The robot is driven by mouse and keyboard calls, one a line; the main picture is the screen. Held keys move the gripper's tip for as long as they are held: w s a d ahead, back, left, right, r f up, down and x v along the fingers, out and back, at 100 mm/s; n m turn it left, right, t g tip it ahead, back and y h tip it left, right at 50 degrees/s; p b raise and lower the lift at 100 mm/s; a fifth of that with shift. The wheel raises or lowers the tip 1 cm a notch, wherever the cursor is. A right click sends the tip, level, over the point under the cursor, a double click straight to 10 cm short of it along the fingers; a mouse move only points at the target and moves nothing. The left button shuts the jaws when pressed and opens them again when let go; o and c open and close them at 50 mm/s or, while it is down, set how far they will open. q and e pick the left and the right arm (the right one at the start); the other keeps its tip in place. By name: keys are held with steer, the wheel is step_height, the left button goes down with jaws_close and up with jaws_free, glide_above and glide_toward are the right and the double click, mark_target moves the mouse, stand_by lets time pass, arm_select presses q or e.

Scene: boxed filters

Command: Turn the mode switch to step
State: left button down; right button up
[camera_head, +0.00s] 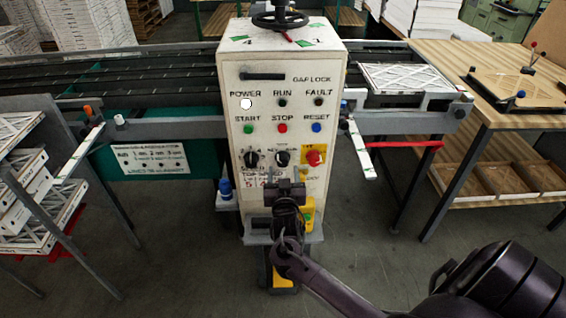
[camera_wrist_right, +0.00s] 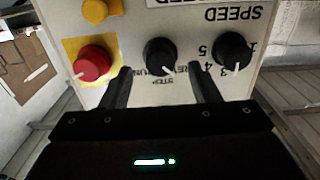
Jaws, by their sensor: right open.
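The mode switch is a round black knob (camera_head: 282,158) in the middle of the lower row on the white control box. It also shows in the right wrist view (camera_wrist_right: 158,55), where the panel is upside down. My right gripper (camera_head: 285,176) is in front of the panel just below the knob. In the wrist view its open fingers (camera_wrist_right: 161,75) are spread either side of the knob's lower area, apparently not touching it. My left gripper is out of view.
The black speed knob (camera_wrist_right: 232,50) and red stop button (camera_wrist_right: 93,64) flank the mode switch closely. Start, stop and reset buttons (camera_head: 282,128) sit above. A blue-topped bottle-like item (camera_head: 225,188) stands left of the box; a wooden bench (camera_head: 480,105) is at right.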

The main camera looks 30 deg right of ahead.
mark_target(283, 164)
steer(key=shift+p+x, duration=0.3)
steer(key=shift+x, duration=1.65)
steer(key=c, duration=1)
steer(key=shift+a+f+m+b, duration=0.1)
steer(key=shift+f+m+b, duration=0.1)
steer(key=shift+m+b, duration=1.4)
steer(key=m+b, duration=0.1)
steer(key=m, duration=0.2)
steer(key=shift+m, duration=0.3)
steer(key=shift+r+m+b, duration=0.15)
steer(key=shift+m+b, duration=0.55)
steer(key=shift+m, duration=0.3)
